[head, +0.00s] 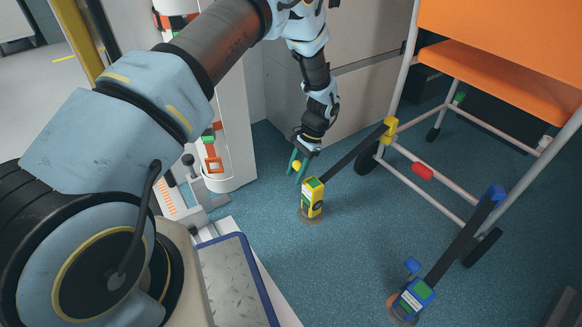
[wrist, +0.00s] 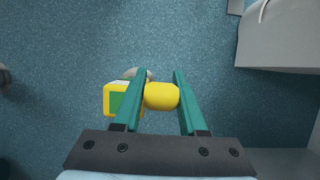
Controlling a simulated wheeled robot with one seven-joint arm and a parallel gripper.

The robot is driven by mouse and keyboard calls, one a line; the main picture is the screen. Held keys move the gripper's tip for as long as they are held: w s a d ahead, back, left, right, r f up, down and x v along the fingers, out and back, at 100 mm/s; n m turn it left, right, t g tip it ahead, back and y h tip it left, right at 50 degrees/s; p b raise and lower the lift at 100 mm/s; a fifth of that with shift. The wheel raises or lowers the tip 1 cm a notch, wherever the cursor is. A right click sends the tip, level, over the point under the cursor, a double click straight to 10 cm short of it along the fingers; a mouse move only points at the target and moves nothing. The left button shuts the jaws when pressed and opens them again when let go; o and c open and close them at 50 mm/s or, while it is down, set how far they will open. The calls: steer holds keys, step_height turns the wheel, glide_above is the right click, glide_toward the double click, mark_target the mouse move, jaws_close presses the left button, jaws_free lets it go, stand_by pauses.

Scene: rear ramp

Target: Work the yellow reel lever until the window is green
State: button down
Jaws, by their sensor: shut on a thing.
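The yellow reel (head: 313,200) stands on the floor, with a green patch on its top in the head view. In the wrist view the yellow reel body (wrist: 108,100) shows left of the fingers, with a green window (wrist: 118,102) on it. The rounded yellow lever knob (wrist: 161,96) lies between my teal fingers and shows as a small yellow spot (head: 296,165) in the head view. My gripper (head: 299,168) points down, shut on this knob, just above and left of the reel. The lever's shaft is mostly hidden.
A dark strap (head: 354,159) runs from the yellow reel to a yellow hook on the frame of an orange chair (head: 505,75). A blue reel (head: 409,302) with a blue lever stands at front right, its strap also reaching the chair frame. Blue floor between is open.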

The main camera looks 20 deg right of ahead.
steer(key=shift+w+d+r+y, duration=0.1)
steer(key=shift+d+r+y, duration=0.05)
steer(key=shift+d+y, duration=0.3)
steer(key=shift+a, duration=0.1)
steer(key=shift+c, duration=2.2)
jaws_free()
steer(key=s+p+v, duration=0.1)
steer(key=p+v, duration=0.2)
steer(key=v, duration=0.7)
steer(key=shift+w+d+r+p, duration=0.2)
steer(key=shift+w+r+p, duration=0.2)
steer(key=shift+w, duration=0.15)
steer(key=shift+c, duration=0.3)
